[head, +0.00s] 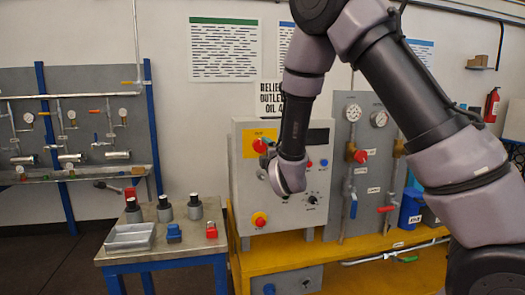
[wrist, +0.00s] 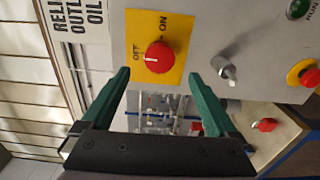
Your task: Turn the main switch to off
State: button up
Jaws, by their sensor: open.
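The main switch is a red round knob (wrist: 158,57) on a yellow plate (wrist: 175,32) marked OFF and ON. In the wrist view its white mark points left, to the side where OFF is printed; ON is printed above the knob. In the head view the knob (head: 260,146) is at the upper left of the grey control cabinet (head: 240,185). My gripper (wrist: 160,75) is open and empty, its green fingers on either side of the line to the knob. Contact with the knob is not visible. In the head view my arm partly hides the cabinet front.
A metal selector (wrist: 226,71) and a red button on yellow (wrist: 304,73) are near the knob. The cabinet stands on a yellow bench (head: 290,252). A small table (head: 170,247) with a tray and vessels is at left. A pipe panel (head: 350,205) is at right.

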jog(key=v, duration=0.4)
jog(key=shift+s, duration=0.25)
jog(key=shift+d, duration=0.1)
jog(key=s+d+r+m+g+h, duration=0.1)
jog(key=d+r+m+g, duration=0.1)
jog(key=d+r+m, duration=0.45)
jog(key=s+d+r+m+g+h, duration=0.1)
jog(key=d+r+m+g, duration=0.2)
jog(key=d+m, duration=0.55)
jog(key=s+d+r+m+g, duration=0.1)
jog(key=s+d+m, duration=0.2)
jog(key=s, duration=0.4)
jog(key=s+d+r+m+g, duration=0.2)
jog(key=s+d+m, duration=0.2)
jog(key=s, duration=0.4)
jog(key=s+d+r+m+g+h, duration=0.1)
jog(key=s+d+m+g, duration=0.1)
jog(key=s, duration=0.6)
jog(key=shift+d+r+m, duration=0.15)
jog(key=shift+d+m, duration=0.65)
jog(key=shift+d, duration=0.45)
jog(key=shift+s, duration=0.1)
jog(key=shift+c, duration=0.3)
